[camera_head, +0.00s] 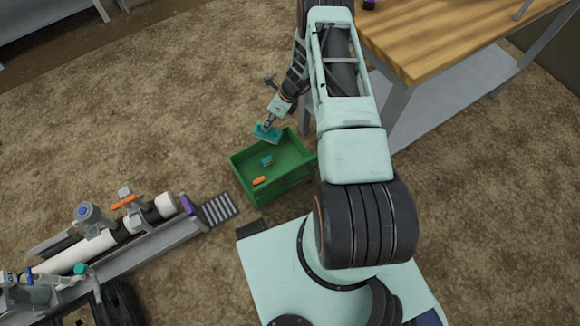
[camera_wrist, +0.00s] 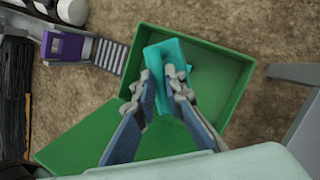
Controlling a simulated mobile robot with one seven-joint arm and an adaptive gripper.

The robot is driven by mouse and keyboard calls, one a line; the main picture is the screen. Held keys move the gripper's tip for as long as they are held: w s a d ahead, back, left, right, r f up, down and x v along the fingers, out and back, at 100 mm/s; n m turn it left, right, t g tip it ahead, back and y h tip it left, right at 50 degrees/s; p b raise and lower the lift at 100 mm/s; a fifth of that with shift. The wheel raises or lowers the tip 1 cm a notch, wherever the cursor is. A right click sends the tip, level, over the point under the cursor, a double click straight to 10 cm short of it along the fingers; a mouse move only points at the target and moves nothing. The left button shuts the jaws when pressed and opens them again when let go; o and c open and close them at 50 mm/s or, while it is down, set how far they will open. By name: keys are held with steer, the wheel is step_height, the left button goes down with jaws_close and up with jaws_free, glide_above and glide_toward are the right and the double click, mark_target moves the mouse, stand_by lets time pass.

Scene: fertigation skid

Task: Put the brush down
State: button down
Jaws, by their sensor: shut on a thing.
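The brush is a teal block (camera_head: 267,132) at the end of my gripper, in front of the far left rim of the green crate (camera_head: 300,154) in the head view. In the wrist view the brush (camera_wrist: 165,55) lies at the tips of my gripper (camera_wrist: 162,78). The fingers are shut on it, and it shows against the inside of the green crate (camera_wrist: 240,92). I cannot tell exactly how high it is above the crate. My fingers hide part of the brush.
A small teal thing (camera_head: 266,161) and an orange thing (camera_head: 259,180) lie in the crate. A pipe skid with a purple end (camera_head: 188,205) and a grey grating (camera_head: 220,208) stand left of the crate. A wooden table (camera_head: 450,35) is at the upper right.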

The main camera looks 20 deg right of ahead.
steer(key=d+f+m+b, duration=0.2)
steer(key=d+f+b, duration=0.1)
steer(key=f, duration=0.5)
steer(key=s+d+f+m+t+h+b, duration=0.1)
steer(key=d+f+m+b, duration=0.1)
steer(key=f, duration=0.6)
steer(key=d+f+m+t+b, duration=0.1)
steer(key=d+f+m+b, duration=0.1)
steer(key=f+b, duration=0.3)
steer(key=shift+s+d+f+m+h, duration=0.2)
steer(key=shift+d+f, duration=0.2)
steer(key=shift+f, duration=0.4)
steer(key=shift+s+d+f+m+h, duration=0.1)
steer(key=shift+d+f+m+h, duration=0.1)
steer(key=shift+d+f, duration=0.4)
steer(key=shift+a, duration=0.15)
steer(key=shift+f, duration=0.15)
steer(key=c, duration=2)
jaws_free()
